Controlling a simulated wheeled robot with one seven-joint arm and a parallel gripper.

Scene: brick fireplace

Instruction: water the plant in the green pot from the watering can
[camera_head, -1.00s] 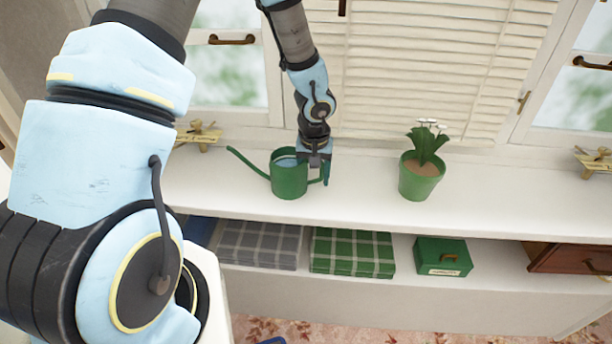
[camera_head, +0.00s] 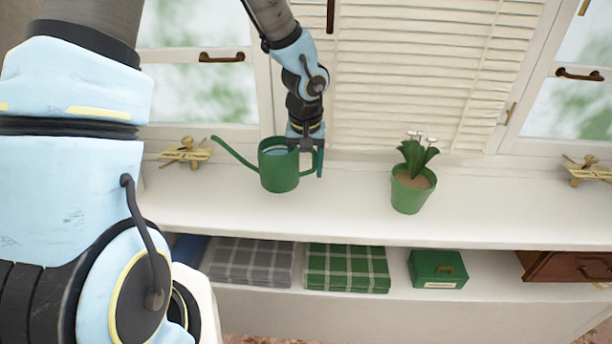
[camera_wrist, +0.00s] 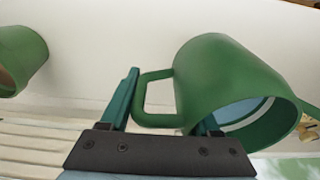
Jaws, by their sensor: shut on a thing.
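The green watering can (camera_head: 279,172) has its long spout pointing left, away from the plant, and its handle on the right. It stays about upright, with blue water showing inside, and appears held a little above the white sill. My gripper (camera_head: 307,147) is shut on its handle; the wrist view shows my fingers (camera_wrist: 170,97) on either side of the handle and the can (camera_wrist: 225,85) close by. The plant in the green pot (camera_head: 411,192) stands on the sill to the right of the can, with dark leaves, small white flowers and brown soil. The pot (camera_wrist: 18,58) shows partly in the wrist view.
The white sill (camera_head: 340,205) is clear between can and plant. Brass-coloured ornaments stand at the left (camera_head: 186,153) and right (camera_head: 588,170). A shelf below holds folded grey (camera_head: 250,262) and green (camera_head: 346,268) checked cloths and a green box (camera_head: 437,269). Shutters stand behind.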

